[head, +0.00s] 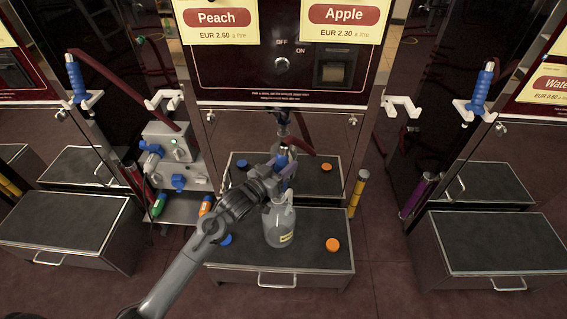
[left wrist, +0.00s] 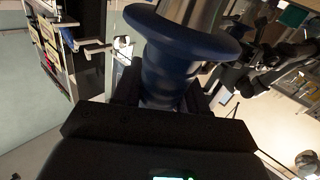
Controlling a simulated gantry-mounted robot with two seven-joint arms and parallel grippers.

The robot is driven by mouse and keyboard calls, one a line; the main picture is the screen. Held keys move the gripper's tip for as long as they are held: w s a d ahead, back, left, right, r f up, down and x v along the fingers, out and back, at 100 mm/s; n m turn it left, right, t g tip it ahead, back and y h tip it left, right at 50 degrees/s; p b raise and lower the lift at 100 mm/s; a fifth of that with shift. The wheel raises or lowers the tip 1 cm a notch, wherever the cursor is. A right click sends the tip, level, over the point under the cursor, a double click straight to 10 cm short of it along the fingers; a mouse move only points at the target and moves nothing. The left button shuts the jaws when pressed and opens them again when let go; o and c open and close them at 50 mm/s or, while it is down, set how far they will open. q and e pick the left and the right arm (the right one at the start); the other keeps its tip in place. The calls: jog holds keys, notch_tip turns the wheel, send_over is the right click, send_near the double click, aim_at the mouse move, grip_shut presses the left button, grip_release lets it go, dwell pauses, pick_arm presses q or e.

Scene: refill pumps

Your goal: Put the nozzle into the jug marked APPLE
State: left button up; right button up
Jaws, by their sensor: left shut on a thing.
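The jug (head: 277,224) stands upright on the dark-topped bench and has a small yellow label, too small to read. The gripper hides part of the jug's mouth, and I cannot tell whether the spout is inside it. My right gripper is not in view.
An orange cap (head: 333,244) lies right of the jug and a blue cap (head: 226,239) left of it on the bench (head: 305,262). The pump panel (head: 290,75) with Peach and Apple signs stands behind. Other blue nozzles hang at the left (head: 76,80) and right (head: 482,88).

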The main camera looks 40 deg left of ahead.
pick_arm(q)
jog(key=shift+f+b, duration=0.7)
jog(key=shift+f, duration=1.3)
jog(key=o, duration=1.3)
jog(key=shift+c, duration=0.2)
